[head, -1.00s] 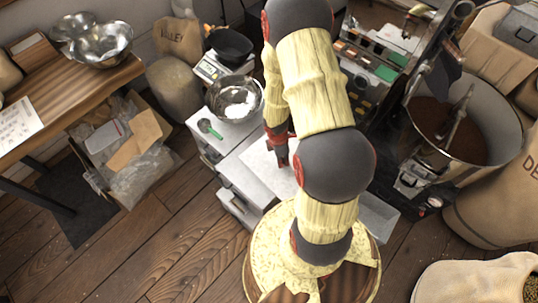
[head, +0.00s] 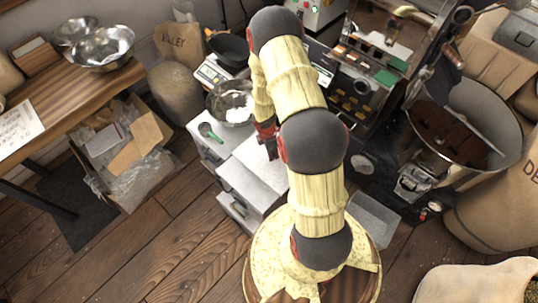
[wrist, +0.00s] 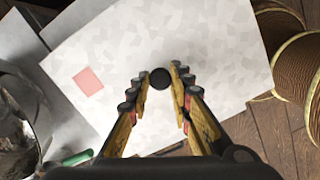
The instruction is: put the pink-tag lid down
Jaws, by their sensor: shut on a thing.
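The lid is a pale speckled square plate (wrist: 215,55) with a pink tag (wrist: 88,81) near its left edge and a round black knob (wrist: 160,78). My gripper (wrist: 160,82) is shut on the knob, with a finger on each side. In the head view my gripper (head: 268,145) points down over the grey cabinet, and the pale lid (head: 258,160) lies under it, partly hidden by my arm. I cannot tell whether the lid's underside touches the surface below.
A metal bowl (head: 222,104) with white contents and a green-handled scoop (head: 207,130) are on the cabinet beside the lid. A scale (head: 210,73) stands behind. A roasting machine with a round drum (head: 425,115) is at right.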

